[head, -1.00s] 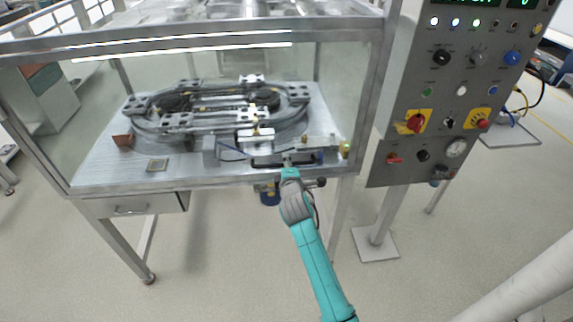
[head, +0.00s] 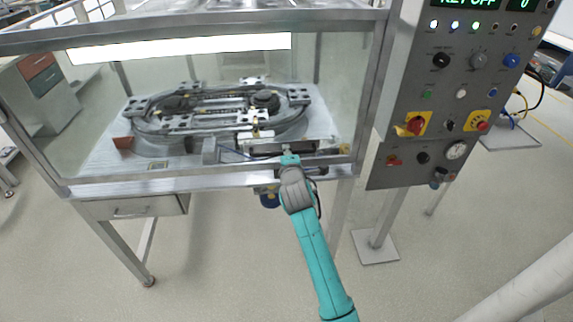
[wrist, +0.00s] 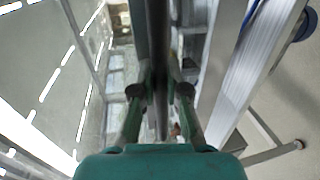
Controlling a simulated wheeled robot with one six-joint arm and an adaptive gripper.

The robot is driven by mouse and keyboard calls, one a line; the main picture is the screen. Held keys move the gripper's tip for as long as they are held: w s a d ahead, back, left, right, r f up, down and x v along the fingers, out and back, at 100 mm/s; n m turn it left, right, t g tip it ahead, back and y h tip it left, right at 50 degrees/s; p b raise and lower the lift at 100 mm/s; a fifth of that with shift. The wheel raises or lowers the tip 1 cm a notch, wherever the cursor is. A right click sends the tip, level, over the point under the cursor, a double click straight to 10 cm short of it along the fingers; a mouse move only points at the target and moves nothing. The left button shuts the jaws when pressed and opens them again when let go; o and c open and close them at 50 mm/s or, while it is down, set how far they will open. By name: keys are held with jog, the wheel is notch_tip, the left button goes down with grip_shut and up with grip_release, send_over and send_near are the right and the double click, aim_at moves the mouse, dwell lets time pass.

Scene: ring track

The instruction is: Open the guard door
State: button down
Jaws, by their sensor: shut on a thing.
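The guard door (head: 180,47) is the clear front panel of the machine enclosure, with a bright light strip reflected across its upper part. Its dark bar handle (head: 262,148) lies low on the panel, right of centre. My gripper (head: 289,159) reaches up from below and is shut on the handle. In the wrist view the handle (wrist: 159,50) runs as a dark bar between my two fingers (wrist: 159,92). My gripper partly hides the handle in the head view.
Behind the door stands an oval ring track (head: 215,110) on the enclosure's table. A control panel (head: 440,105) with knobs and red switches stands close on the right. A drawer (head: 132,207) hangs under the table at the left. Open floor lies in front.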

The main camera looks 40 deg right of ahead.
notch_tip(320, 180, up, 35)
jog(key=shift+r, duration=0.15)
jog(key=c, duration=1.2)
grip_release()
send_near(285, 32)
jog(key=v, duration=0.5)
jog(key=shift+s+a, duration=0.1)
jog(key=shift+s, duration=0.05)
